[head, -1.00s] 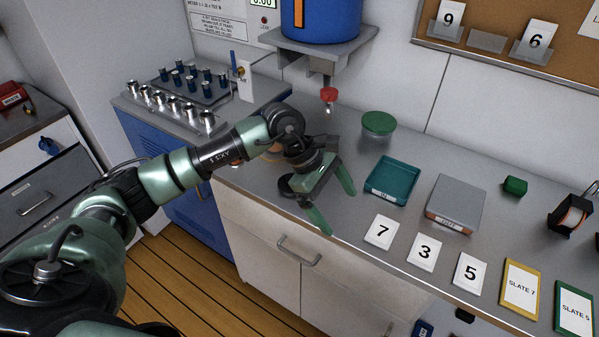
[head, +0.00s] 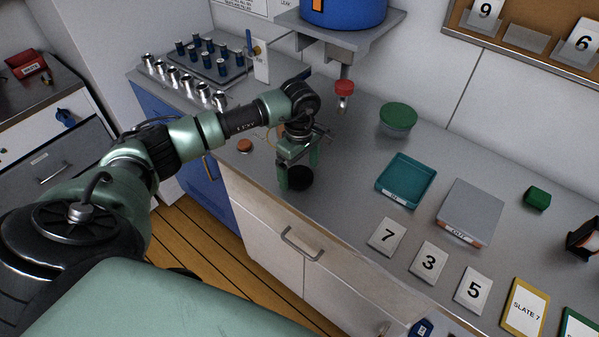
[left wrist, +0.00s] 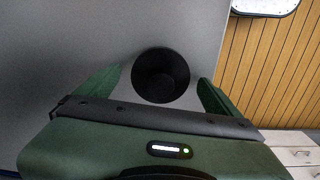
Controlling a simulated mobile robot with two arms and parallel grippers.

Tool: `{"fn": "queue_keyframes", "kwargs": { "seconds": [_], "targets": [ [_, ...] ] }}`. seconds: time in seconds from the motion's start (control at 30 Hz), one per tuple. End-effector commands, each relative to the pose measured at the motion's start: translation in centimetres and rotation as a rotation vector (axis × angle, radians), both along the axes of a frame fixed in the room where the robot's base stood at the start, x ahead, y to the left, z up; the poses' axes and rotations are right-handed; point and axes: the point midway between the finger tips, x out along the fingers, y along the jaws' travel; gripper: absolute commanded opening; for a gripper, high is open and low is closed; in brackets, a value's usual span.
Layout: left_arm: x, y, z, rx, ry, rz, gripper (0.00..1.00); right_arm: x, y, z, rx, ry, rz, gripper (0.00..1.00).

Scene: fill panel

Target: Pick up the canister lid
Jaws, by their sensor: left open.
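A round black piece (head: 300,179), which looks like the canister lid, is on the grey counter near its front edge. In the left wrist view the black piece (left wrist: 161,75) shows as a dark disc with a darker round middle, between and slightly beyond the fingers. My left gripper (head: 298,169) points down over it, with one green finger on each side. The gripper is open, with a gap to the piece on both sides in the wrist view (left wrist: 160,84). I cannot tell the exact height of the fingertips. My right gripper is not in view.
A copper-coloured disc (head: 245,145) lies left of the gripper. A green-lidded tub (head: 398,117), a teal tray (head: 405,181) and a grey tray (head: 470,208) stand to the right. A red-capped nozzle (head: 344,89) hangs behind. Number cards (head: 387,237) line the front edge.

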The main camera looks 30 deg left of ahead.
Motion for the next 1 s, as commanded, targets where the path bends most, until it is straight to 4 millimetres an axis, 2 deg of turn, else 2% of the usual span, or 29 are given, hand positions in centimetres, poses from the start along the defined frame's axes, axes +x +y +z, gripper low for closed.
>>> {"fn": "queue_keyframes", "kwargs": {
  "seconds": [0.1, 0.23, 0.47, 0.5, 0.77, 1.0],
  "targets": [
    [0.0, 0.0, -0.3, 0.0, -0.001, 0.0, 0.95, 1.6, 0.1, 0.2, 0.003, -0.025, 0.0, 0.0],
    [0.0, 0.0, -0.2, 0.0, -0.001, -0.001, 0.95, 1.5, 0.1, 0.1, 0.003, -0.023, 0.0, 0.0],
    [0.0, 0.0, -0.2, 0.0, -0.002, 0.0, 0.31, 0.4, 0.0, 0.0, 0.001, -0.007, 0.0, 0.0],
    [0.0, 0.0, -0.2, 0.0, -0.002, 0.0, 0.28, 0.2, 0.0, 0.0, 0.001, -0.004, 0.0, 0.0],
    [0.1, 0.0, 0.0, 0.0, -0.002, 0.0, 0.28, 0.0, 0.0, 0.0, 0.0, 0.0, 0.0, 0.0],
    [0.2, 0.0, 2.1, -0.001, -0.006, -0.002, 0.28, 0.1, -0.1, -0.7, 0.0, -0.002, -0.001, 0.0]
  ]
}}
